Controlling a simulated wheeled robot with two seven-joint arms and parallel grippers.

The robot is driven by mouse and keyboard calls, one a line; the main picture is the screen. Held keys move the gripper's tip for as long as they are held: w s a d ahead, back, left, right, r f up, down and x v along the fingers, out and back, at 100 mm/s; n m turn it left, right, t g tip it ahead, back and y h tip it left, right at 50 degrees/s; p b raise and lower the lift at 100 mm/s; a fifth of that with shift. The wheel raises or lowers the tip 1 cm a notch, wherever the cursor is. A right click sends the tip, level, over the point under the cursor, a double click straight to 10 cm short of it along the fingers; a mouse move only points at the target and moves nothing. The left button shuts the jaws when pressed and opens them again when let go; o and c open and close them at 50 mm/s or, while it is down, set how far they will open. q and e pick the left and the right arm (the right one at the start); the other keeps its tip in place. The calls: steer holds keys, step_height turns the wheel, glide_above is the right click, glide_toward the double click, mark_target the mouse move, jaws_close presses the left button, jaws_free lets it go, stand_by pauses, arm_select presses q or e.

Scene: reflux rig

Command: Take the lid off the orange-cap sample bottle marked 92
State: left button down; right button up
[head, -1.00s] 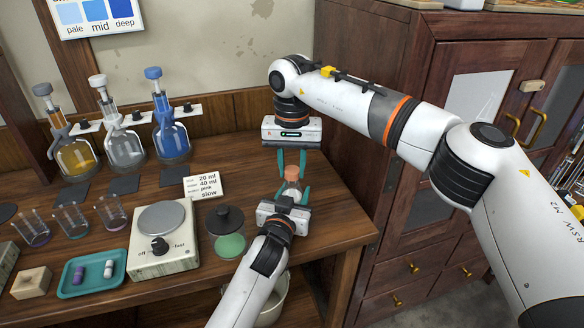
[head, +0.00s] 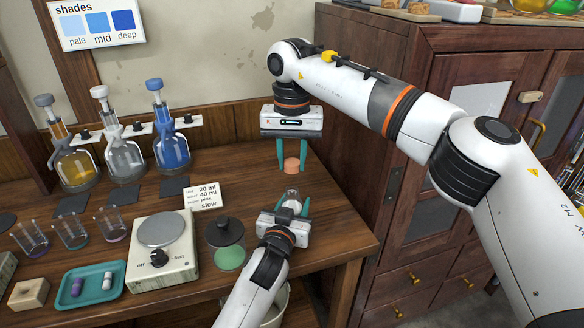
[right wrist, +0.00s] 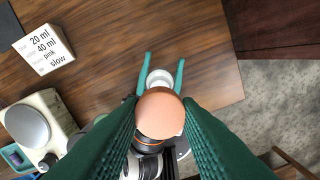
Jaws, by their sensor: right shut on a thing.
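The orange cap (head: 291,165) is off the bottle, held between the fingertips of my right gripper (head: 291,168). In the right wrist view the cap (right wrist: 160,113) fills the space between the teal fingers. The small clear bottle (head: 292,195) stands upright below it, its mouth uncovered, with a visible gap between cap and bottle. My left gripper (head: 291,208) has its fingers on both sides of the bottle, holding it. The bottle's mouth (right wrist: 159,77) shows partly behind the cap in the right wrist view. The number on the bottle cannot be read.
A jar with a dark lid (head: 225,243) and a hotplate (head: 163,255) stand left of my left gripper. A white note card (head: 203,195) stands behind them. Three flasks are at the back left. The bench's right edge and a wooden cabinet (head: 400,210) are close on the right.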

arm_select(q)
steer(key=c, duration=0.7)
jaws_free()
steer(key=shift+s, duration=0.1)
